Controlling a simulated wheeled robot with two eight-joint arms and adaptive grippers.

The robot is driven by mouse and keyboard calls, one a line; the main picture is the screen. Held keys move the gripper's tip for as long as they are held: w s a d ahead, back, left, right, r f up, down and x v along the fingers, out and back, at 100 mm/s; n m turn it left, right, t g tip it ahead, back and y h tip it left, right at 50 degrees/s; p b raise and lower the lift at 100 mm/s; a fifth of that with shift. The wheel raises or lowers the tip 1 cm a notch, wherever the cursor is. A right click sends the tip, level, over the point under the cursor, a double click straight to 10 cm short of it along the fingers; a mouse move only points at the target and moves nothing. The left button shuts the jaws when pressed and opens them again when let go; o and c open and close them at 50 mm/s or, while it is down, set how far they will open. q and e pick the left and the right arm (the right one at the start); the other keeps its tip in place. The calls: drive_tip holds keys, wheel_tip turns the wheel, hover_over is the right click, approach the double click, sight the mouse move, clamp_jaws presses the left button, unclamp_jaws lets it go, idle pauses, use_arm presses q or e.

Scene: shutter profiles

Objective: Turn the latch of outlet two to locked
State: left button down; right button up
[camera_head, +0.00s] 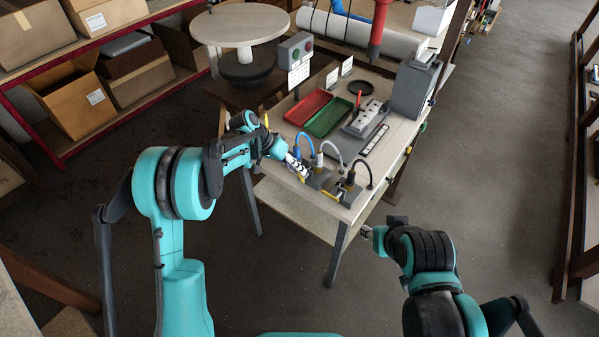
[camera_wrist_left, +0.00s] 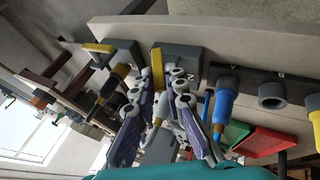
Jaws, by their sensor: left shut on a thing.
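In the head view, outlets stand along the table's near edge with a blue cable (camera_head: 303,136), a white cable (camera_head: 331,146) and a black cable (camera_head: 361,164). My left gripper (camera_head: 301,172) is at the middle, white-cable outlet. Another yellow latch (camera_wrist_left: 98,47) shows on the black-cable outlet, left of the fingers. The blue plug (camera_wrist_left: 225,100) is to their right.
On the table (camera_head: 385,160) are a red tray (camera_head: 308,106), a green tray (camera_head: 329,117), a power strip (camera_head: 366,118) and a grey box (camera_head: 413,88). A box with buttons (camera_head: 295,50) stands behind. Grey ring holders (camera_wrist_left: 271,95) sit beyond the blue plug. Floor at right is clear.

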use_arm(q)
drive_tip(key=f+g+h+b, duration=0.1)
drive_tip(key=h, duration=0.1)
drive_tip(key=w+a+f+n+g+h+b, duration=0.1)
drive_tip(key=b, duration=0.1)
drive_tip(key=shift+a+h+b, duration=0.2)
drive_tip(key=shift+h+b, duration=0.1)
drive_tip(key=shift+h, duration=0.1)
drive_tip(key=h+b, duration=0.1)
drive_tip(key=f+g+h+b, duration=0.1)
drive_tip(key=b, duration=0.1)
drive_tip(key=n+g+h+b, duration=0.1)
drive_tip(key=shift+w+a+f+h, duration=0.2)
drive_tip(key=shift+a+f+h, duration=0.1)
drive_tip(key=shift+h, duration=0.1)
drive_tip(key=shift+f+n+g+h+b, duration=0.2)
drive_tip(key=shift+n+h+b, duration=0.1)
drive_tip(key=shift+h+b, duration=0.5)
drive_tip(key=shift+f+n+g+h+b, duration=0.1)
drive_tip(key=shift+f+n+h+b, duration=0.15)
drive_tip(key=shift+h+b, duration=0.5)
drive_tip(key=c, duration=1.6)
unclamp_jaws()
drive_tip(key=shift+o, duration=0.2)
drive_tip(key=shift+r, duration=0.15)
wheel_tip(320, 180, up, 10)
